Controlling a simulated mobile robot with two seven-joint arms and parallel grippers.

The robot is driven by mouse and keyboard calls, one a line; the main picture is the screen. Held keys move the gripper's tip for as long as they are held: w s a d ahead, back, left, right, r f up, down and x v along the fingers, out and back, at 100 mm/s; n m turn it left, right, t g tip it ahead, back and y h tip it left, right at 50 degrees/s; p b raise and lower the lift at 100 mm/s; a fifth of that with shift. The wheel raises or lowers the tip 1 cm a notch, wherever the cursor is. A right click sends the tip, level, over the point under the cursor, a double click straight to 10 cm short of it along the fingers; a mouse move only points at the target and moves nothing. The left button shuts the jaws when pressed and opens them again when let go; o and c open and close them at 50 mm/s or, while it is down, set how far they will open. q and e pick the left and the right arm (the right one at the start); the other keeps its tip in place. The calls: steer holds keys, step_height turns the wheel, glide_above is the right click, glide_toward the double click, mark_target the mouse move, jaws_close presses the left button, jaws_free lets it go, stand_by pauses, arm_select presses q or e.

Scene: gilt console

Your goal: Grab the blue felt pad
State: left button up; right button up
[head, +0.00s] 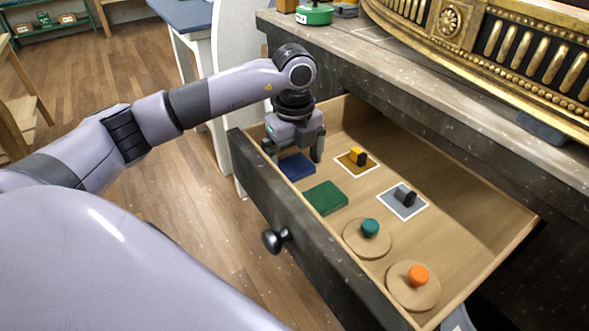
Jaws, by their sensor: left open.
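The blue felt pad (297,167) is a small flat dark-blue square lying on the floor of the open drawer (468,232), near its left end. My left gripper (294,157) points down into the drawer at the pad, its two fingers apart on either side of it in the picture. The near finger is at the pad's left and the other at its upper right. Whether the fingers touch the pad or the drawer floor I cannot tell. My right gripper is out of view.
Beside the pad lies a green pad (325,198). Further right are a yellow piece (357,156) and a dark piece (405,195) on white-edged cards, and round wooden discs with a teal knob (370,228) and an orange knob (418,276). The countertop (400,72) overhangs the drawer's back.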

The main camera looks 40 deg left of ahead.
arm_select(q)
steer(key=c, duration=1.1)
steer(key=shift+o, duration=0.2)
steer(key=shift+r, duration=0.1)
